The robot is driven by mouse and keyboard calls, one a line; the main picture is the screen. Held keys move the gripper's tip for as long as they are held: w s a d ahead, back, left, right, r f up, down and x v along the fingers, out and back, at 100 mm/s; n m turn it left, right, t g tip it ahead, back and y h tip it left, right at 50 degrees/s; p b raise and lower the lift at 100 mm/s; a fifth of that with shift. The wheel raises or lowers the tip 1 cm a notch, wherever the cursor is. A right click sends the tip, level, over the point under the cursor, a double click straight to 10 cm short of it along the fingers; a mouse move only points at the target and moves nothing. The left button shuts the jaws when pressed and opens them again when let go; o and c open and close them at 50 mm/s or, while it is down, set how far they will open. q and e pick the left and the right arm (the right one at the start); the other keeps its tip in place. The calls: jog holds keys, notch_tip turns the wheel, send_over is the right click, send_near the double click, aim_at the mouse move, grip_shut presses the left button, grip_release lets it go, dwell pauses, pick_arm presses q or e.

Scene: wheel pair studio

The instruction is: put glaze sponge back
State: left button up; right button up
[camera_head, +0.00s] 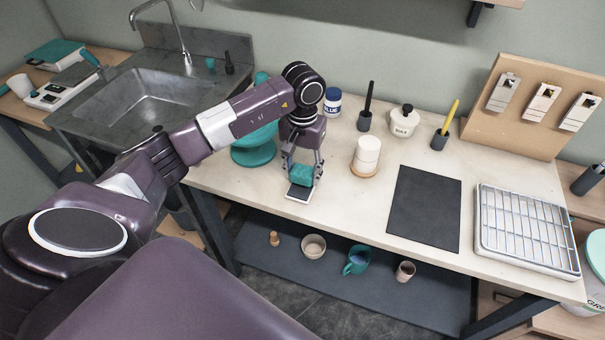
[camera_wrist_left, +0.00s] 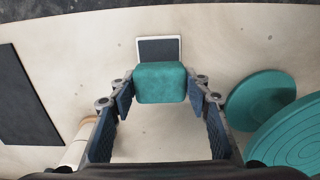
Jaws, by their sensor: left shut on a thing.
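The glaze sponge is a teal block (camera_head: 300,174), held between the fingers of my left gripper (camera_head: 303,169) at the front edge of the table. In the left wrist view the sponge (camera_wrist_left: 160,82) sits between the two fingertips of the left gripper (camera_wrist_left: 160,88). A small white-rimmed tray with a dark inside (camera_head: 299,194) lies under and just beyond the sponge. It shows partly behind the sponge in the left wrist view (camera_wrist_left: 159,41). I cannot tell whether the sponge touches it. My right gripper is not in view.
Left of the gripper stands a teal banding wheel (camera_head: 254,152). To the right are a white cylinder on a wooden disc (camera_head: 366,156), a dark mat (camera_head: 424,207) and a wire-rack tray (camera_head: 527,229). A blue-labelled jar (camera_head: 332,102) and a white pot (camera_head: 404,121) stand behind.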

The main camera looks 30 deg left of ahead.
pick_arm(q)
jog(key=shift+f, duration=0.9)
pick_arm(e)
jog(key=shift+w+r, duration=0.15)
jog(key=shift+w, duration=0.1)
pick_arm(q)
jog(key=shift+f, duration=0.2)
jog(key=o, duration=1.2)
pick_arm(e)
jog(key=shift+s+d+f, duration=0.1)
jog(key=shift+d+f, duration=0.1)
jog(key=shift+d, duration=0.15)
